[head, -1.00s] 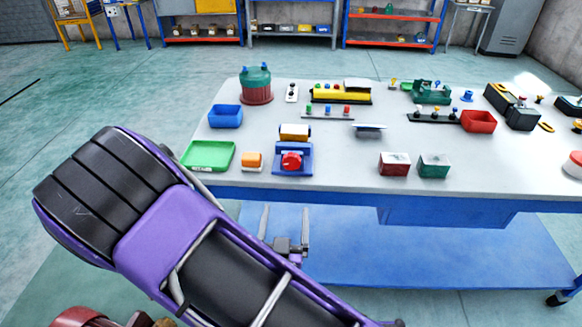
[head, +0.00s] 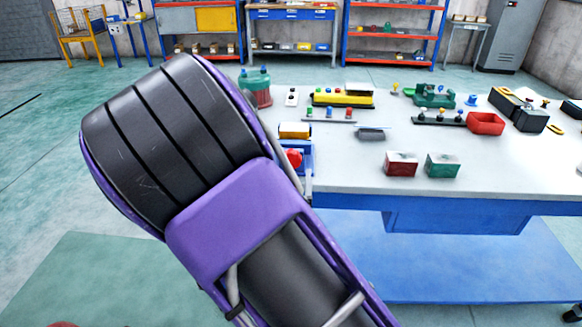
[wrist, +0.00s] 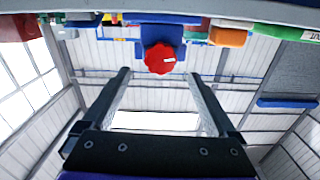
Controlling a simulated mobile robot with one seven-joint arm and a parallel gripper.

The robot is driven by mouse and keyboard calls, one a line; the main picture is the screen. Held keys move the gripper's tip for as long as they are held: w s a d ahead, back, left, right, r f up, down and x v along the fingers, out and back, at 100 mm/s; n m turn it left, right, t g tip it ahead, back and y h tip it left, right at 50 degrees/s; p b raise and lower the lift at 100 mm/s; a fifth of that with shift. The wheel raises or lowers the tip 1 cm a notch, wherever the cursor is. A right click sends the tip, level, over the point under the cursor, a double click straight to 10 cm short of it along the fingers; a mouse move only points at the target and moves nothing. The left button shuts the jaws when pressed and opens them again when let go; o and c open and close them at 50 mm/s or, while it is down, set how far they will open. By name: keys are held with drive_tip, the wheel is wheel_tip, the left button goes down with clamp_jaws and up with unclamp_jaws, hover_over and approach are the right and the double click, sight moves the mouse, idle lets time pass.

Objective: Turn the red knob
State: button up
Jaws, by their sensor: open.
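The red knob (head: 294,158) sits on the front of a blue block (head: 304,150) near the table's front edge; my arm hides its left part in the head view. In the wrist view the whole knob (wrist: 160,58) shows, round and red with a white mark, on its blue mount (wrist: 158,33). My gripper (wrist: 158,74) is open and empty, its two fingers spread wide on either side of the knob's line. The knob appears beyond the fingertips, roughly centred between them, and no contact shows. In the head view my arm hides most of the gripper.
The grey table (head: 350,178) holds a red box (head: 401,164) and a green box (head: 442,165) right of the knob. My arm covers the table's left end. Blue and orange parts crowd the mount in the wrist view.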

sight(291, 161)
drive_tip(key=w, duration=0.5)
drive_tip(key=shift+w+d, duration=0.1)
drive_tip(key=shift+w, duration=0.05)
drive_tip(key=c, duration=1.4)
